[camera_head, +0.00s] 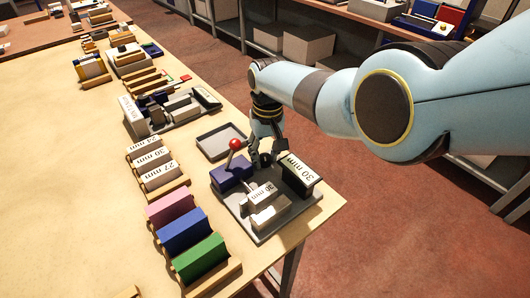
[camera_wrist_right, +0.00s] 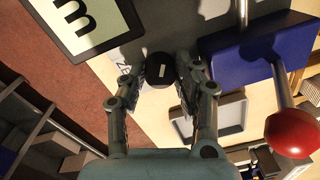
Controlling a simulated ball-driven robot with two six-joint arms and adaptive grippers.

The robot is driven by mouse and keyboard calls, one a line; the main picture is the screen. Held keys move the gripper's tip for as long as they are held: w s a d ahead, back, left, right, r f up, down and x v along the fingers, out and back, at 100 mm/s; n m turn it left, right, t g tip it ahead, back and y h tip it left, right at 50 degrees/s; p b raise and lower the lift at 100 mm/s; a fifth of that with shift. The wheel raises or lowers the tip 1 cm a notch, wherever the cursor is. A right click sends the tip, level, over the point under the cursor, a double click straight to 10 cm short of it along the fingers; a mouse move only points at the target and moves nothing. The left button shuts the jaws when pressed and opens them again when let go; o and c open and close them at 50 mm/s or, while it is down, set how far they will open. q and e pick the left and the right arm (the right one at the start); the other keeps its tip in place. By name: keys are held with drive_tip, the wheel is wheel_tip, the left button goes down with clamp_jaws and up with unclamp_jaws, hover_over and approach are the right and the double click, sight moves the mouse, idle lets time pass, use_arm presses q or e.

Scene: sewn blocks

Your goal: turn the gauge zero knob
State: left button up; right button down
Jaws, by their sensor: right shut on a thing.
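The gauge stands on a grey plate (camera_head: 239,212) at the table's front right corner. It carries a blue block (camera_head: 231,173) with a red-ball lever (camera_head: 235,144), pale blocks (camera_head: 265,197) and a black-framed "30 mm" sign (camera_head: 299,170). The zero knob (camera_wrist_right: 160,70) is black and round with a white mark, at the plate's edge in the wrist view. My right gripper (camera_head: 262,159) reaches down at the far edge of the plate. In the wrist view its fingers (camera_wrist_right: 160,76) are on either side of the knob, shut on it. My left gripper is not in view.
An empty grey tray (camera_head: 220,142) lies just behind the gauge. Pink, blue and green blocks (camera_head: 184,229) and several "mm" blocks (camera_head: 151,166) stand in wooden holders to the left. Another fixture (camera_head: 171,108) is farther back. The table's left side is clear.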

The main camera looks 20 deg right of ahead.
sight(267, 156)
idle(0.5)
drive_tip(key=c, duration=1.2)
unclamp_jaws()
drive_tip(key=r, duration=1.2)
drive_tip(key=shift+d, duration=0.25)
